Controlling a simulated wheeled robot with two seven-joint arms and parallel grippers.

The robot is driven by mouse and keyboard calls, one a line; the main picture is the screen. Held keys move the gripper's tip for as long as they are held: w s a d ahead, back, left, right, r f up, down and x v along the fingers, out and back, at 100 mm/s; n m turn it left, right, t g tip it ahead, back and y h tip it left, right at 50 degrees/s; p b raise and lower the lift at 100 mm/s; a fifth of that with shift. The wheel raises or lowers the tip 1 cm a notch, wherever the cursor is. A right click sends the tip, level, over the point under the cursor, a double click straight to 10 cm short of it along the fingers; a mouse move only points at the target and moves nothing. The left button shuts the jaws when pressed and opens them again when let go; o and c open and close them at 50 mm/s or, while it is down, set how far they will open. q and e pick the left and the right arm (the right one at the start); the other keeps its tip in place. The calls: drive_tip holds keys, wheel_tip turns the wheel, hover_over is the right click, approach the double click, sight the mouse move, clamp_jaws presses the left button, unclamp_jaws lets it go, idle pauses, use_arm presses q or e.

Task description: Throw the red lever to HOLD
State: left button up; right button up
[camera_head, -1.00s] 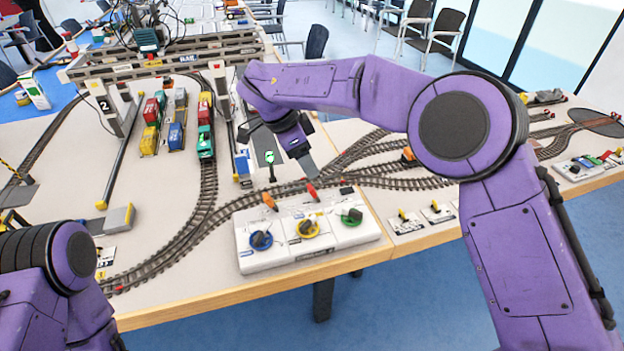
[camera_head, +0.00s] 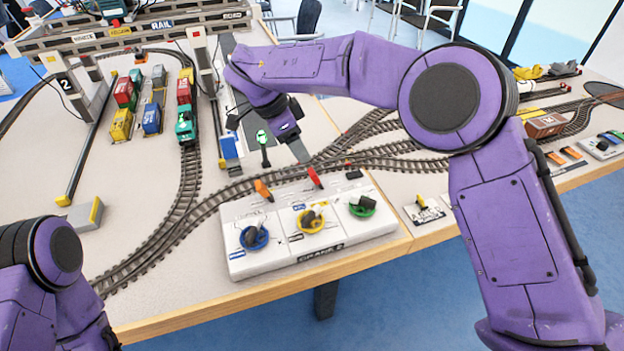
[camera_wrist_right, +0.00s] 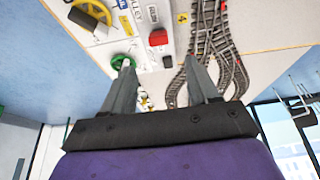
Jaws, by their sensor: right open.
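The red lever (camera_head: 314,177) stands at the back edge of the white crane control box (camera_head: 275,270), right of an orange lever (camera_head: 263,190). It also shows in the right wrist view (camera_wrist_right: 158,38). My right gripper (camera_head: 303,156) is just behind and above the red lever in the head view, apart from it as far as I can tell. In the wrist view the gripper (camera_wrist_right: 160,66) is open and empty, with the red lever beyond and between its fingertips. I cannot read a HOLD mark. My left gripper is out of view; only its arm shows.
The box carries blue (camera_head: 254,239), yellow (camera_head: 310,221) and green (camera_head: 362,206) knobs. A green-topped signal post (camera_head: 263,140) stands behind it. Tracks (camera_head: 190,200) curve around the box, with wagons (camera_head: 184,115) at the back. The table ends just in front of the box.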

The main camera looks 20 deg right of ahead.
sight(313, 171)
drive_tip(key=x, duration=1)
drive_tip(key=shift+f, duration=0.25)
drive_tip(key=shift+c, duration=0.3)
clamp_jaws()
